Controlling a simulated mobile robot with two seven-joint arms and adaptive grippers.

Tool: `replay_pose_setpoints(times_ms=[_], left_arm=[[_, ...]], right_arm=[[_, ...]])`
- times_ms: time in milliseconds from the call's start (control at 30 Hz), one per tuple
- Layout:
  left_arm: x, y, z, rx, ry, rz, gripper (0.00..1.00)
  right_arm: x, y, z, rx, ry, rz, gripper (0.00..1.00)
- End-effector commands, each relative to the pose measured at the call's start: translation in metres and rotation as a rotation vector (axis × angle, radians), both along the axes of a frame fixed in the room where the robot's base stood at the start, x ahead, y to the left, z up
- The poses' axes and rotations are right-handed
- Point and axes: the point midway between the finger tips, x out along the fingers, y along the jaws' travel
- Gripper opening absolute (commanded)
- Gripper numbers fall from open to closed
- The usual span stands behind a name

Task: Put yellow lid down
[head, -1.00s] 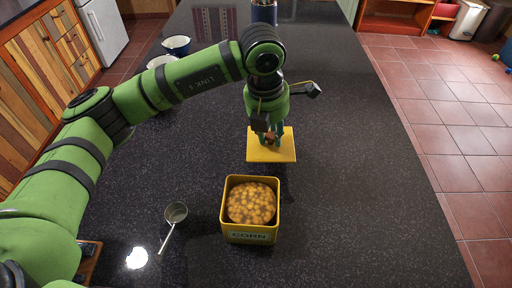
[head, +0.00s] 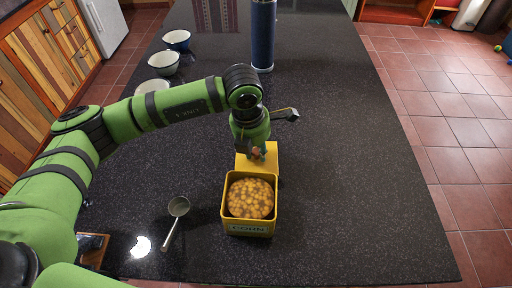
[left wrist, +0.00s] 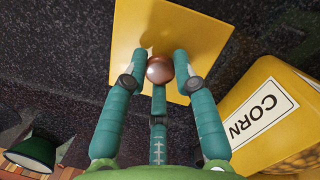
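The yellow lid (head: 262,152) is a flat square plate with a round copper-coloured knob (left wrist: 159,69). My left gripper (head: 257,153) has its three teal fingers closed around the knob, as the left wrist view shows (left wrist: 160,75). The lid is just behind the yellow corn tin (head: 249,228), near its far rim. Whether it is clear of the counter I cannot tell. The tin is open and upright, full of corn, with a CORN label. It also shows at the right of the left wrist view (left wrist: 252,130). My right gripper is not in view.
A metal scoop (head: 179,206) lies on the dark counter (head: 350,180) left of the tin. Several bowls (head: 163,64) stand at the back left. A tall blue bottle (head: 262,38) stands at the back. The counter right of the tin is clear.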

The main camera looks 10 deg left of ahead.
Motion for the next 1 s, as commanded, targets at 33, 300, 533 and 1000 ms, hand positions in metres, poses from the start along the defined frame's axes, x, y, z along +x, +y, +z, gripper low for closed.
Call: replay_pose_setpoints(times_ms=[33,300,533,1000], left_arm=[[0.0,0.0,0.0,0.0,0.0,0.0,0.51],[0.0,0.0,0.001,0.0,0.0,0.0,0.51],[0.0,0.001,0.012,-0.001,-0.004,0.0,0.51],[-0.012,0.008,0.103,-0.001,-0.004,0.0,0.51]], right_arm=[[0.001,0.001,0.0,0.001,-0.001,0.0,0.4],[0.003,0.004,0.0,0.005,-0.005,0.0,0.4],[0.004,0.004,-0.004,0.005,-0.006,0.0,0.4],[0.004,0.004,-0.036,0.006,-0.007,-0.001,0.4]])
